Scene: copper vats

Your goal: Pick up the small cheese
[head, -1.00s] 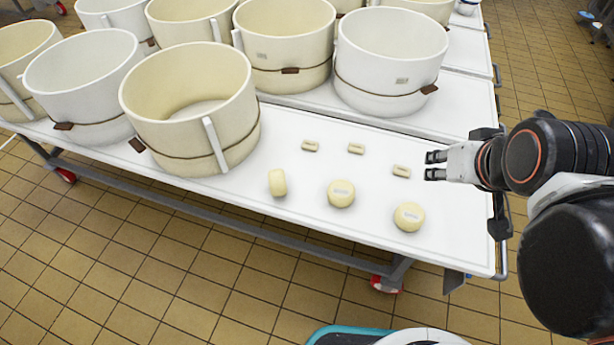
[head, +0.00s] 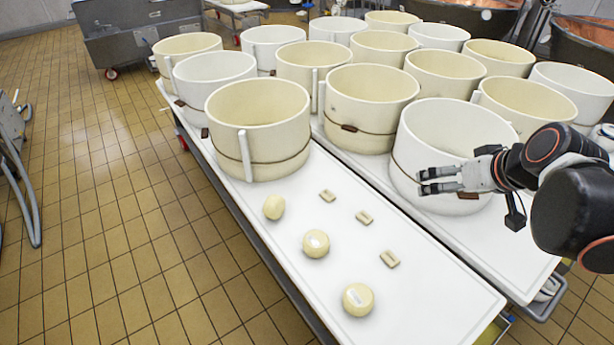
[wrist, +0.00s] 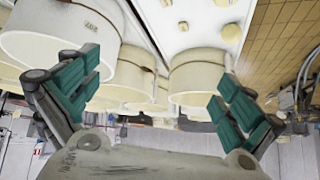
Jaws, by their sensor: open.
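Three round pale-yellow cheeses lie along the near side of the white table: one by the front (head: 358,299), a middle one (head: 316,243) and a far one standing on its edge (head: 274,207). Three much smaller, oblong pale pieces lie in a row to their right: near (head: 390,259), middle (head: 364,217) and far (head: 327,195). Which one is the small cheese is not marked. My gripper (head: 428,181) is open and empty, up and right of the pieces, in front of a white vat in the picture.
Several cream and white vats crowd the tables, including a cream one (head: 258,130) beyond the cheeses and a white one (head: 450,140) behind my gripper. The table's near end (head: 450,310) is bare. Tiled floor (head: 130,240) lies open at left.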

